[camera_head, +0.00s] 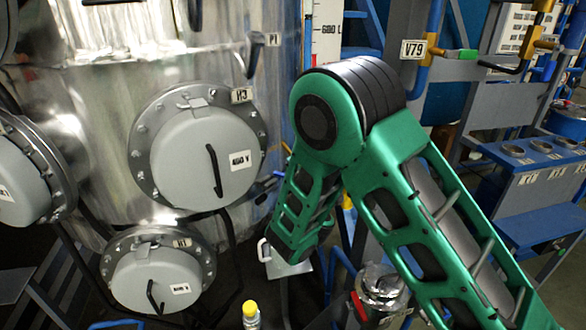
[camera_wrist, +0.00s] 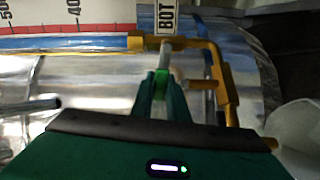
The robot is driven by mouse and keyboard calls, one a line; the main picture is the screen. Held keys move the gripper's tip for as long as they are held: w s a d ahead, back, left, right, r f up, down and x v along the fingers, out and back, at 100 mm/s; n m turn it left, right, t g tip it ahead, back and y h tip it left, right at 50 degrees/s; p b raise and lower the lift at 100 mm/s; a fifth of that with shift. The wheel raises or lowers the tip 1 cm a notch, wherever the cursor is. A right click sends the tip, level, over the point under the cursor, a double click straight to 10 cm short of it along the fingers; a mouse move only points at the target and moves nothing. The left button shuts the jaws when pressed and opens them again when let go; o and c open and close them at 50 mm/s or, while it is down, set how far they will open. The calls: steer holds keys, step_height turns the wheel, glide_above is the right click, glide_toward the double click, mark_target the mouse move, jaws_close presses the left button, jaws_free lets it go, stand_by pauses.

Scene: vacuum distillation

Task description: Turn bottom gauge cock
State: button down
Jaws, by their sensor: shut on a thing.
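In the wrist view, the bottom gauge cock (camera_wrist: 165,58) is a pale, slim handle below a white label reading "BOT". It sits by brass pipework (camera_wrist: 215,75) at the end of the blue-edged gauge tube (camera_wrist: 70,42). My gripper (camera_wrist: 162,84) is shut on the cock handle, its green fingers at the handle's near end. In the head view my green arm hides the gripper and the cock. The upper part of the white gauge scale (camera_head: 327,30) shows above the arm, marked 600 L.
A large metal vessel (camera_head: 230,70) with round bolted hatches (camera_head: 205,155) stands left of my arm. A valve tagged V79 (camera_head: 413,48) is to the right. A blue-grey bench (camera_head: 535,190) stands at far right. A yellow-capped bottle (camera_head: 250,312) is low in front.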

steer(key=shift+f, duration=0.1)
stand_by(0.3)
steer(key=c, duration=1.7)
jaws_free()
steer(key=shift+s, duration=0.1)
